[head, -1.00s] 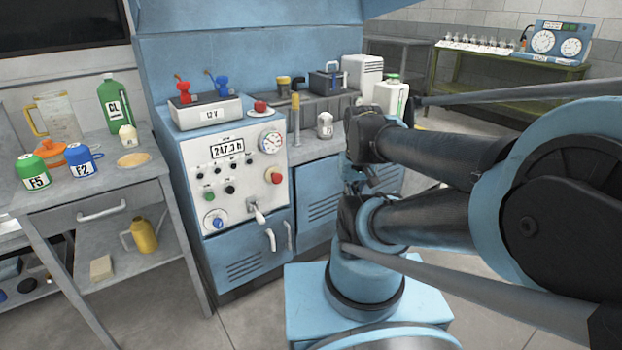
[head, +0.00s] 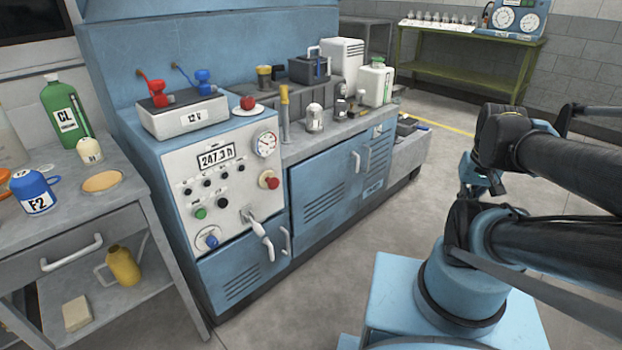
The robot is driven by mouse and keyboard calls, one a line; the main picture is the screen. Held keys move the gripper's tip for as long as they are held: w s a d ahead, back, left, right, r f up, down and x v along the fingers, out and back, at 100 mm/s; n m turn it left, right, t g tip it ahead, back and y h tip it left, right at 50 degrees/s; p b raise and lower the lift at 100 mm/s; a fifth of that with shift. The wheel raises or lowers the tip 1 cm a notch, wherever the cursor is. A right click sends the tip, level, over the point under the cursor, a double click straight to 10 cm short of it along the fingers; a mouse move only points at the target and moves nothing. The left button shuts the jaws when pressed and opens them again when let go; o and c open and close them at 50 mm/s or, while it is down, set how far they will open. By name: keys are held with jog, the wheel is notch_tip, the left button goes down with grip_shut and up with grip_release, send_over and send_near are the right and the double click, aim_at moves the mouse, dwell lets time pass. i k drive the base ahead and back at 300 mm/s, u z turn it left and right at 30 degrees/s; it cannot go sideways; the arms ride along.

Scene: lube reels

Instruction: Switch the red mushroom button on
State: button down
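The red mushroom button (head: 269,180) sits at the right side of the white control panel (head: 197,190), below the round gauge (head: 265,144). It stands out from the panel face, and nothing covers it. Whether it is pressed in or out cannot be told at this size. My arm is at the right of the head view, well apart from the panel. I cannot make out my gripper's fingers in the head view.
A lever (head: 258,234) juts out below the button, near a blue knob (head: 208,238) and a green button (head: 200,213). A red rounded object (head: 247,103) rests on the cabinet top. Clear floor (head: 330,270) lies between the cabinets and my arm's base.

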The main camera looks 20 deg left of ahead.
aim_at(273, 183)
jog(key=u, duration=0.05)
jog(key=k, duration=0.25)
jog(key=u, duration=2.45)
